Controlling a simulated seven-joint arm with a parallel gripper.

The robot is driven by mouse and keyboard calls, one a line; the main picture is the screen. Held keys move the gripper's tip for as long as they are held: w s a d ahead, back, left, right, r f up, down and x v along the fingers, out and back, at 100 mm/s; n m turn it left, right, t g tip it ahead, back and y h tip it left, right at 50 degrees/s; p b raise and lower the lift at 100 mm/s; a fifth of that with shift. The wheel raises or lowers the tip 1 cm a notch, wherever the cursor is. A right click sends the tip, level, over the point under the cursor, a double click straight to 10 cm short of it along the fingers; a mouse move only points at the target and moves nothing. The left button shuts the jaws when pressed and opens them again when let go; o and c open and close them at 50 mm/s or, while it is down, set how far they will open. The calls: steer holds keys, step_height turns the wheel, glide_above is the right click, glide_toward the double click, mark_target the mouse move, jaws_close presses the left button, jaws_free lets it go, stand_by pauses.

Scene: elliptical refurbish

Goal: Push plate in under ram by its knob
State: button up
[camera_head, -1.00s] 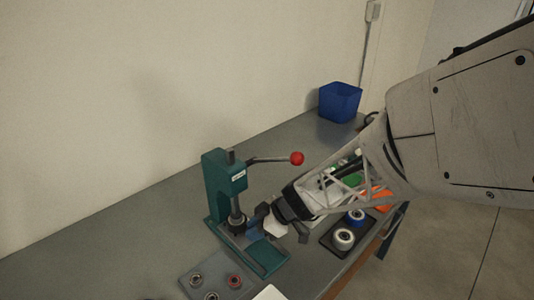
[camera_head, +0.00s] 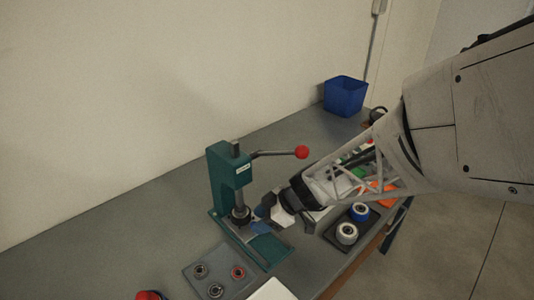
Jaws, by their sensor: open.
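The green arbor press (camera_head: 222,180) stands on the grey bench, with its lever ending in a red ball (camera_head: 302,152). Its dark ram (camera_head: 239,211) points down at the press base (camera_head: 270,249). A grey plate (camera_head: 246,231) lies low on the base around the ram's foot, partly hidden. My gripper (camera_head: 262,213) is open, low over the base and just right of the ram. The plate's knob cannot be made out; the fingers cover that area. I cannot tell whether they touch it.
A grey tray (camera_head: 222,286) with several bearings lies in front of the press. A blue bin (camera_head: 345,96) stands at the back. The bench left of the press is clear.

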steer(key=v, duration=0.6)
steer(key=shift+d+r, duration=0.25)
stand_by(0.3)
steer(key=s+d+r+m+t+h, duration=0.2)
steer(key=s+d+r+m+h, duration=0.7)
steer(key=s+d+r+m, duration=0.4)
steer(key=s+d+m, duration=0.3)
steer(key=d+m, duration=0.1)
steer(key=m, duration=0.1)
steer(key=shift+s+d+r+t, duration=0.25)
steer(key=shift+s+r+t, duration=0.05)
steer(key=shift+s, duration=0.05)
